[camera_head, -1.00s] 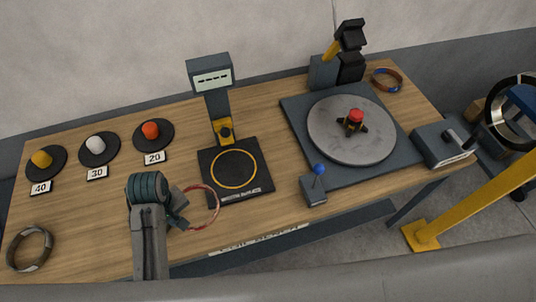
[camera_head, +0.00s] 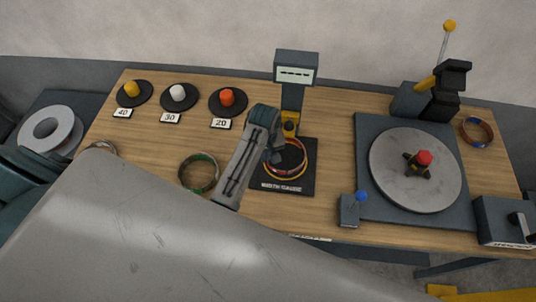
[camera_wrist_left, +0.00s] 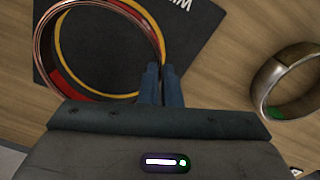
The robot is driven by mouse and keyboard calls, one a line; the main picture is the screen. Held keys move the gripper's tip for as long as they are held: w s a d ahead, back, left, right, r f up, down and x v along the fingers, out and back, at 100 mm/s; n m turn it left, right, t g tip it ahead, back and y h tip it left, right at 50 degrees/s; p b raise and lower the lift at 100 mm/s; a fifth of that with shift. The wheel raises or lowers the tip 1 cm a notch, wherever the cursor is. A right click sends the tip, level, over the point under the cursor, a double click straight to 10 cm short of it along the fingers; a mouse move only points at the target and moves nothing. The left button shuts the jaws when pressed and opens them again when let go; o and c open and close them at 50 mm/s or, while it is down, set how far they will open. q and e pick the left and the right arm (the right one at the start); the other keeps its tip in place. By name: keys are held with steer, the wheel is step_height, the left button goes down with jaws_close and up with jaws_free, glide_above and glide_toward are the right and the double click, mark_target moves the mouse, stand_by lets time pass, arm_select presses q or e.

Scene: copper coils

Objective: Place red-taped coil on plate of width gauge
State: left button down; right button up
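The red-taped coil (camera_head: 303,169), a thin copper ring, is over the black plate (camera_head: 304,188) of the width gauge (camera_head: 295,68). It also shows in the left wrist view (camera_wrist_left: 62,84), offset to the left of the plate's yellow ring (camera_wrist_left: 128,6). My left gripper (camera_head: 277,153) has its fingers together on the coil's rim; the fingers (camera_wrist_left: 161,80) show at the rim's right side in the wrist view. I cannot tell whether the coil touches the plate. My right gripper is not in view.
A green-taped coil (camera_head: 198,173) lies left of my left arm. Yellow, white and orange knobs (camera_head: 227,97) stand on black discs at the back left. A blue-knobbed lever box (camera_head: 350,209) and a round turntable (camera_head: 390,180) are to the right. Another coil (camera_head: 477,131) lies at far right.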

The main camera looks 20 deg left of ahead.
arm_select(q)
steer(key=shift+w+f, duration=0.1)
steer(key=shift+w, duration=0.4)
step_height(320, 180, down, 3)
steer(key=shift+r+p, duration=0.1)
steer(key=shift+p, duration=0.85)
steer(key=shift+f, duration=0.45)
steer(key=c, duration=1.6)
jaws_free()
steer(key=shift+r, duration=0.1)
